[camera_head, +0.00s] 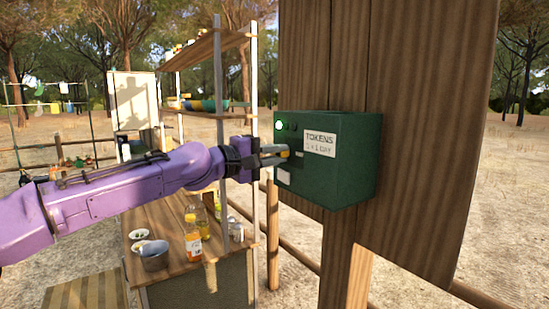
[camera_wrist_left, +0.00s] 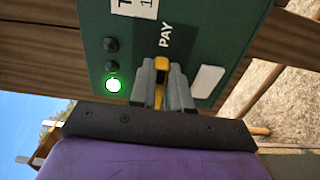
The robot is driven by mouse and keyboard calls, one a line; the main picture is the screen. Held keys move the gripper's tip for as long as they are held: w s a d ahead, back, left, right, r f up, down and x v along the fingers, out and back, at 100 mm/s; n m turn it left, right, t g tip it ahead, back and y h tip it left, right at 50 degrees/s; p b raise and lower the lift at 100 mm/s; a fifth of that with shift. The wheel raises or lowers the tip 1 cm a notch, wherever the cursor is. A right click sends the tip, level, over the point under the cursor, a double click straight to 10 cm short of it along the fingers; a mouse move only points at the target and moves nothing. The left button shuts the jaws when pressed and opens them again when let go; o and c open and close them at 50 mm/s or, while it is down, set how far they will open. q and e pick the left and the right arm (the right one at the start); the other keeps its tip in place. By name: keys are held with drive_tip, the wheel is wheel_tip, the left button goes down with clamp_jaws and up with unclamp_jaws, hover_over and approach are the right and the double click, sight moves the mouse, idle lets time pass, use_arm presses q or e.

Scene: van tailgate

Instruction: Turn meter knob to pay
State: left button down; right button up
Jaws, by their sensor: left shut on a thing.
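The green meter box (camera_head: 355,160) is fixed to a wooden board, with a "TOKENS" label on its front. In the left wrist view the green box (camera_wrist_left: 215,30) shows the word "PAY" beside a yellow knob (camera_wrist_left: 161,68). My left gripper (camera_head: 284,153) reaches the box front from the left and is shut on the knob. In the left wrist view its fingers (camera_wrist_left: 162,85) stand on both sides of the knob. A green lamp (camera_wrist_left: 113,84) is lit, with two dark lamps beside it. My right gripper is not in view.
The wooden board (camera_head: 425,120) stands behind the box. Left of it, below my arm, a wooden counter (camera_head: 180,215) holds bottles, a pot (camera_head: 154,257) and bowls. A shelf post (camera_head: 254,90) rises close to my left wrist.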

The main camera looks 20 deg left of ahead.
use_arm(q)
drive_tip(key=shift+a+r, duration=0.1)
idle(0.5)
drive_tip(key=c, duration=1.1)
unclamp_jaws()
drive_tip(key=shift+w, duration=0.1)
drive_tip(key=b+v, duration=0.1)
drive_tip(key=v, duration=0.9)
drive_tip(key=shift+a, duration=0.2)
